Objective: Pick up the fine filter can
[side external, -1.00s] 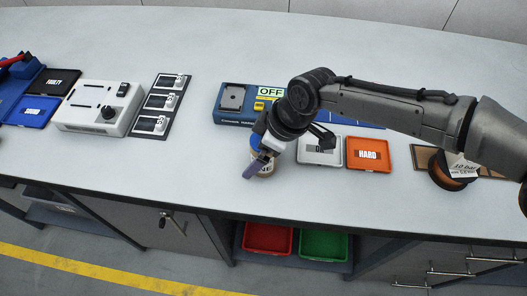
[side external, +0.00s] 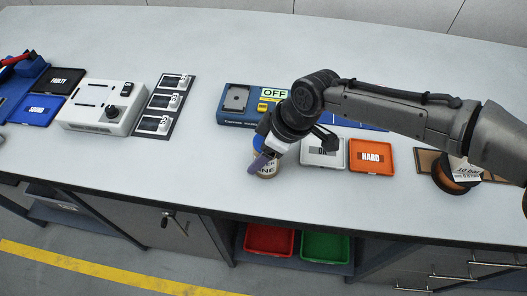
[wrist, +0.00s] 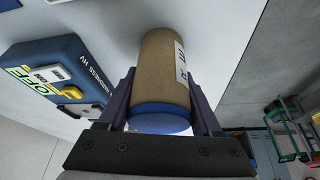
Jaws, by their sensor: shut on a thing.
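The fine filter can (side external: 267,171) is a tan cylinder with a white label, of which "NE" can be read in the side view. In the wrist view the can (wrist: 165,65) shows a blue end facing my gripper. My gripper (side external: 262,160) is shut on the can, with one purple finger on each side of it in the wrist view (wrist: 163,108). The can is near the front edge of the bench, left of the white tray. I cannot tell for sure whether its base touches the bench. My gripper hides its upper part in the side view.
A blue hardness tester (side external: 245,104) with an "OFF" sign stands behind the gripper. A white tray (side external: 322,160) and an orange "HARD" tray (side external: 372,170) lie to the right. The bench (side external: 150,170) is clear left of the can.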

